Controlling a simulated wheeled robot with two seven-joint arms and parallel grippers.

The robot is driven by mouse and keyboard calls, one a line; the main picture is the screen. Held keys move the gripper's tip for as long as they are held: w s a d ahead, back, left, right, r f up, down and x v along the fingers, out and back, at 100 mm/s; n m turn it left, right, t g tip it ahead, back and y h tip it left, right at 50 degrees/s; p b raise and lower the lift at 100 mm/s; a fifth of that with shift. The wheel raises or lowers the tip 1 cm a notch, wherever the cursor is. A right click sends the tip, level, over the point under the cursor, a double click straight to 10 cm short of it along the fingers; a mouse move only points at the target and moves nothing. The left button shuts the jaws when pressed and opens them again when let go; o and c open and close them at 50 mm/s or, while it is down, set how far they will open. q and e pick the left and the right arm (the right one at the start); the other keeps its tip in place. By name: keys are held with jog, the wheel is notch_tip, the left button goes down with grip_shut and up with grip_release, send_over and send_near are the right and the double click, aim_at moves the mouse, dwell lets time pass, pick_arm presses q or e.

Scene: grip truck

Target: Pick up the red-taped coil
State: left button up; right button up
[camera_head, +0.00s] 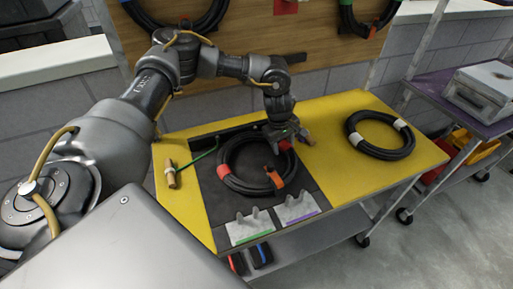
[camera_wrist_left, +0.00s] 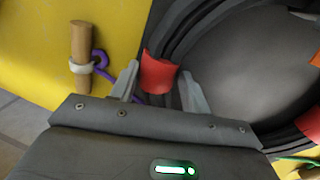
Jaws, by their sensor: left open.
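The red-taped coil (camera_head: 238,188) is a black ring of cable lying on the dark mat of the yellow-topped cart. It has red tape bands and an orange tag. My left gripper (camera_head: 287,139) is low at the coil's far right side. In the left wrist view the open fingers of the left gripper (camera_wrist_left: 160,82) point at the coil (camera_wrist_left: 178,42), one on each side of a red tape band (camera_wrist_left: 158,72). I cannot tell whether the fingers touch the cable. My right gripper is not in view.
A white-taped coil (camera_head: 379,153) lies on the yellow top at right. A wooden handle (camera_head: 171,174) with a green cord lies at left. Two grey bracket plates (camera_head: 250,227) sit at the front. Coils hang on the board (camera_head: 240,48) behind. A purple-topped cart (camera_head: 440,89) stands right.

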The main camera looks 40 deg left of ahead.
pick_arm(q)
grip_shut()
jog(key=shift+r, duration=0.15)
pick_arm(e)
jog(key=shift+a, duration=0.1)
pick_arm(q)
jog(key=shift+w, duration=0.1)
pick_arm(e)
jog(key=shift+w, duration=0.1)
